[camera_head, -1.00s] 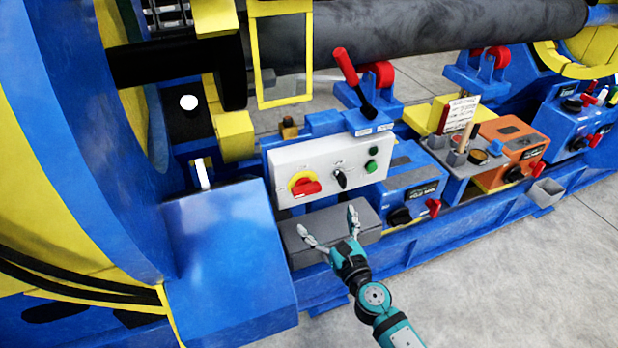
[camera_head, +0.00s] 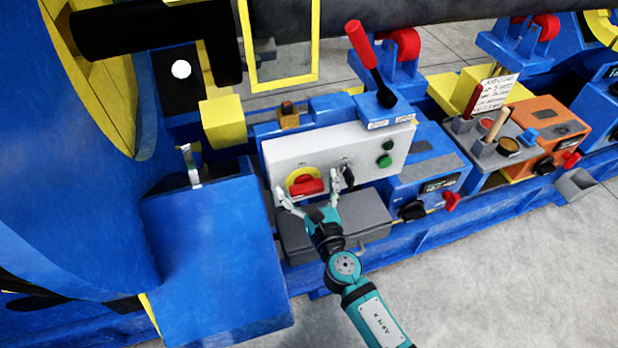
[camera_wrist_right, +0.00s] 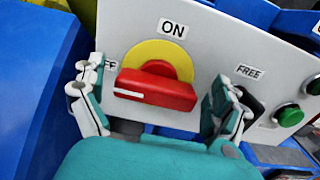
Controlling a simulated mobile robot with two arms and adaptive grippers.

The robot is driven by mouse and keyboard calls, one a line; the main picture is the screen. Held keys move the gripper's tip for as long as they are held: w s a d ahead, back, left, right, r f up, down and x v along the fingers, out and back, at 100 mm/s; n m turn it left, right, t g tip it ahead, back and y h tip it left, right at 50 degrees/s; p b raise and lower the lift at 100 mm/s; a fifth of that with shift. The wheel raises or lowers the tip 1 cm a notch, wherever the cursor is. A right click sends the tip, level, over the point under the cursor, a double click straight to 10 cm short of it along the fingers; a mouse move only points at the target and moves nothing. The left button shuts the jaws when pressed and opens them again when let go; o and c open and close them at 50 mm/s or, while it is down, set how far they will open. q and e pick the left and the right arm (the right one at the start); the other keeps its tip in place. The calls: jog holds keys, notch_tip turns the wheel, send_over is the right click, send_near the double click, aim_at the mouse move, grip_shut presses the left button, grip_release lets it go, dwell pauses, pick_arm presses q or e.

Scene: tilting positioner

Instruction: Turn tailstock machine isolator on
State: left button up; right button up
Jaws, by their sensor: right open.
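The isolator is a red rotary handle (camera_head: 309,187) on a yellow round plate, on the white panel of the control box (camera_head: 375,145). In the right wrist view the red handle (camera_wrist_right: 156,90) lies nearly level across the yellow plate. Its white mark is at the left end, by a partly hidden label ending in "FF". An "ON" label (camera_wrist_right: 173,28) sits above the plate. My right gripper (camera_head: 308,192) is open, its fingers on either side of the handle and apart from it. My left gripper is not in view.
A grey box (camera_head: 365,222) lies below the panel. A red-handled lever (camera_head: 362,48) rises behind. The floor at the right is clear.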

jog(key=shift+s+r, duration=0.1)
jog(key=shift+c, duration=0.7)
jog(key=c, duration=1)
